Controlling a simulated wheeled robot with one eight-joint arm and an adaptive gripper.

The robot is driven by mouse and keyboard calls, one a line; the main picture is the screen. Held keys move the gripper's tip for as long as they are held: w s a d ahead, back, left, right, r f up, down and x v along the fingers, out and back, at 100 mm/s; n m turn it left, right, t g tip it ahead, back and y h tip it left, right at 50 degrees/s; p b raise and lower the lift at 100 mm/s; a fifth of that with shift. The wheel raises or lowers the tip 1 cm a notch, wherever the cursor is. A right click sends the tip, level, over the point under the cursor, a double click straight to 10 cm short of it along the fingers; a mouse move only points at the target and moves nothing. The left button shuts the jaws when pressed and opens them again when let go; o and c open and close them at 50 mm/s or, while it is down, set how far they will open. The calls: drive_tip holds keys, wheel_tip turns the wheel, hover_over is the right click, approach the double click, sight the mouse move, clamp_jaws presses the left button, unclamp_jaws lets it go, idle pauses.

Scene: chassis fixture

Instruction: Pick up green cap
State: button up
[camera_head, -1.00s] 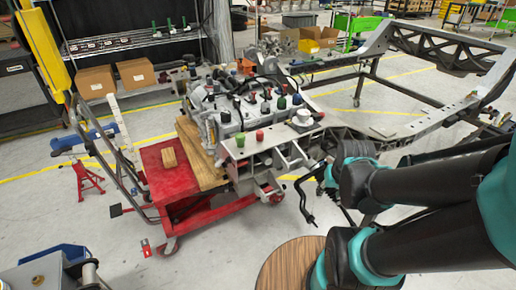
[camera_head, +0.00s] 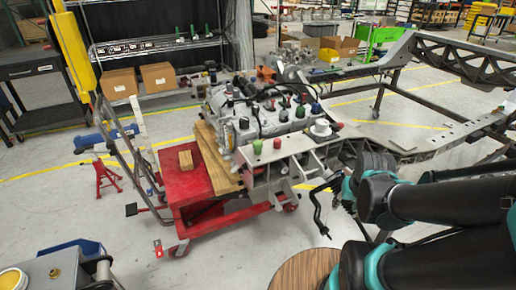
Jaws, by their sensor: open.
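A small bright green cap (camera_head: 257,146) stands upright on the front left of the grey metal plate (camera_head: 285,152) on the engine assembly. A red cap (camera_head: 277,144) stands just right of it. My gripper (camera_head: 326,208) is dark and hangs at the end of my arm, right of and lower in the picture than the green cap. It is clearly apart from the cap and looks empty. It is open, though its far side is partly hidden.
The engine (camera_head: 262,105) carries several other dark, red and green caps, and a white round part (camera_head: 320,129) sits right of them. A grey chassis frame (camera_head: 430,142) extends right. Floor in front is clear.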

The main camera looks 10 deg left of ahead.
drive_tip(key=shift+o, duration=0.5)
drive_tip(key=shift+o, duration=0.7)
drive_tip(key=shift+w+r, duration=0.1)
wheel_tip(320, 180, up, 25)
drive_tip(key=m+h, duration=0.3)
drive_tip(key=m, duration=0.5)
hover_over(257, 142)
drive_tip(key=s+a, duration=0.4)
drive_tip(key=s, duration=0.1)
drive_tip(key=shift+g, duration=0.4)
drive_tip(key=x, duration=1.2)
drive_tip(key=shift+d, duration=0.15)
drive_tip(key=shift+x, duration=2.6)
drive_tip(key=shift+w, duration=0.15)
drive_tip(key=shift+c, duration=0.3)
